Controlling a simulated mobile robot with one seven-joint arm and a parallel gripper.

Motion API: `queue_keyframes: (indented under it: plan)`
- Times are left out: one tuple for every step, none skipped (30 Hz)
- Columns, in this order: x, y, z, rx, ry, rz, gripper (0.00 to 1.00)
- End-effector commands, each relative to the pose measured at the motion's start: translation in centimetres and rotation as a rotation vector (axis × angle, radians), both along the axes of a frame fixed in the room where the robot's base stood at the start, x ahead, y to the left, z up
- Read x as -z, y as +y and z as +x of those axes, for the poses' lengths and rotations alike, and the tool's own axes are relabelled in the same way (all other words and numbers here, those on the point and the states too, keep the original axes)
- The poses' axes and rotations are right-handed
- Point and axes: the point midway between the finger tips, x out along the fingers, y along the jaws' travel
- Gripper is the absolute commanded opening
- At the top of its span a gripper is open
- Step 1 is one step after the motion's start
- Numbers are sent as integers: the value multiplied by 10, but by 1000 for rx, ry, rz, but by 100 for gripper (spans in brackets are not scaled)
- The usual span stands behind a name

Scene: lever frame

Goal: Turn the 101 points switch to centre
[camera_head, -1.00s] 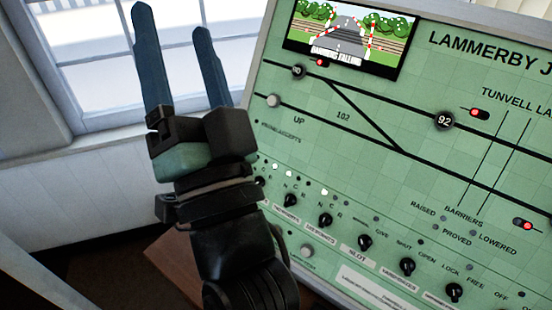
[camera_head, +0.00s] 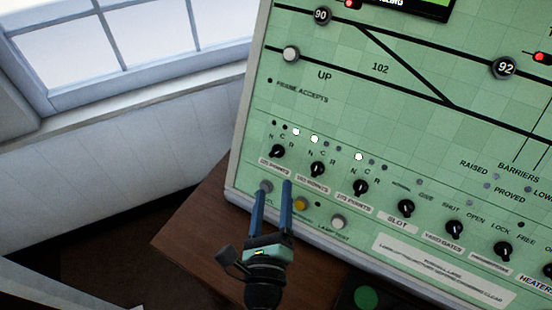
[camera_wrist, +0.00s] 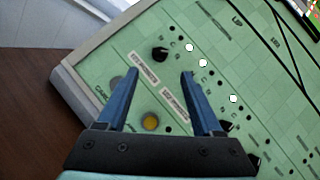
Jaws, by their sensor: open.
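The 101 points switch (camera_head: 278,151) is the leftmost black knob in the lower row of the green panel. Its label is small and blurred. Letters N, C and R sit above it, and the rightmost of its three lamps is lit white. I cannot tell its pointer angle surely. My gripper (camera_head: 273,188) is open and empty, its blue fingers pointing up at the panel just below this knob. In the wrist view the knob (camera_wrist: 160,54) lies beyond and between the fingertips, apart from them. The right finger seems to hide the neighbouring knob.
More black knobs run rightward, starting with the second knob (camera_head: 317,169) and third knob (camera_head: 360,187). A yellow button (camera_head: 300,204) and a white button (camera_head: 338,222) sit below, close to my fingers. The brown desk (camera_head: 195,235) is clear at left.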

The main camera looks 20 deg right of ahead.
Motion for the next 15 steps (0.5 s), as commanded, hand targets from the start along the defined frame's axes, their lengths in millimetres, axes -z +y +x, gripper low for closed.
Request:
queue_keyframes:
  plan:
    - [-4,-6,9,1,-3,-2,68]
    - [-3,-8,14,0,-2,-2,68]
    - [-3,-11,21,0,-3,-4,68]
    - [-3,-14,25,0,-2,-2,68]
    - [-3,-17,30,0,-3,-3,68]
    - [-3,-20,36,0,-2,-3,68]
    - [-2,-22,41,1,-2,-3,68]
    - [-2,-24,45,0,-1,-4,68]
    - [-2,-27,50,0,-1,-4,68]
    - [-2,-29,54,0,-2,-3,68]
    - [-2,-31,57,0,-2,-3,68]
    - [-1,-33,61,0,-1,-4,68]
    - [-1,-34,64,-1,-1,-4,68]
    - [-1,-35,66,0,-1,-4,68]
    - [-1,-36,69,0,-1,-4,68]
